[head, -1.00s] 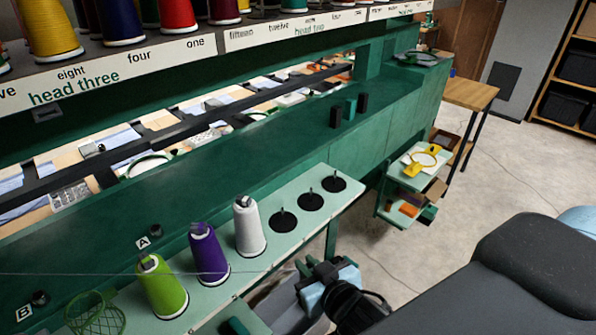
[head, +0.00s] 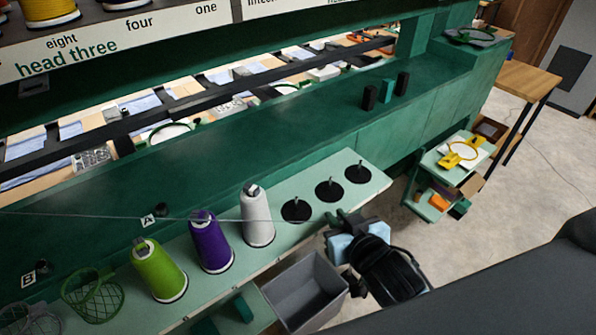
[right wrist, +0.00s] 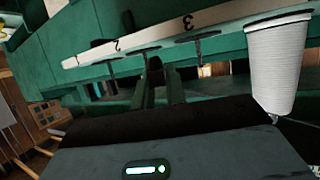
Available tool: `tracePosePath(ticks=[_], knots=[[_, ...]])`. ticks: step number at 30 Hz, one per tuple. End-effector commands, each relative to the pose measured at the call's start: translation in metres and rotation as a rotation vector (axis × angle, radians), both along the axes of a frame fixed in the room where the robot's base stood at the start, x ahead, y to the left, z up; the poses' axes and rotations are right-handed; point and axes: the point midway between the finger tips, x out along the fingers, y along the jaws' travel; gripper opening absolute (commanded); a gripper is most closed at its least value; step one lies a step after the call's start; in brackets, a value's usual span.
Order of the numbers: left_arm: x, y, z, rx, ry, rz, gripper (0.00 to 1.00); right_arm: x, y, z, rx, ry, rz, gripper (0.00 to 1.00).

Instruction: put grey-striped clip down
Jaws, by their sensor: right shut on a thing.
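My right gripper (head: 343,217) is at the front edge of the pale green spool shelf (head: 372,184), near the empty black pegs and just beyond the grey bin. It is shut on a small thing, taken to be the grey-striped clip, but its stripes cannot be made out. In the right wrist view the fingers (right wrist: 161,88) point toward the shelf edge, which is marked 2 and 3. Whether the held thing touches the shelf cannot be told. My left gripper is not in view.
White (head: 257,217), purple (head: 211,242) and green (head: 159,271) thread cones stand on the shelf, left of three empty pegs (head: 330,190). A grey bin (head: 300,290) is below. Two black blocks and one teal block (head: 387,90) stand on the ledge behind. A small cart (head: 435,160) is to the right.

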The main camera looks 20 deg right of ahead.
Motion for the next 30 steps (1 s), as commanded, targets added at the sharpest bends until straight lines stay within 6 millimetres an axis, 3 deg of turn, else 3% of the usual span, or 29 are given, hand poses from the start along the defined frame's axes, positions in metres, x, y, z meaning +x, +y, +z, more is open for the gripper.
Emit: tracePosePath(ticks=[6, 15, 24, 30], knots=[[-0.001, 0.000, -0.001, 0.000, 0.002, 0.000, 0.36, 0.048, 0.026, 0.055, -0.001, -0.014, 0.102, 0.00], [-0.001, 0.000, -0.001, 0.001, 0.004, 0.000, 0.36, 0.078, 0.059, 0.120, -0.002, -0.009, 0.267, 0.00], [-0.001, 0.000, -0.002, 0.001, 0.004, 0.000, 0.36, 0.081, 0.068, 0.136, -0.001, -0.002, 0.318, 0.00], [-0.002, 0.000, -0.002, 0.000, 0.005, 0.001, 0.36, 0.081, 0.067, 0.120, 0.000, 0.003, 0.317, 0.00]])
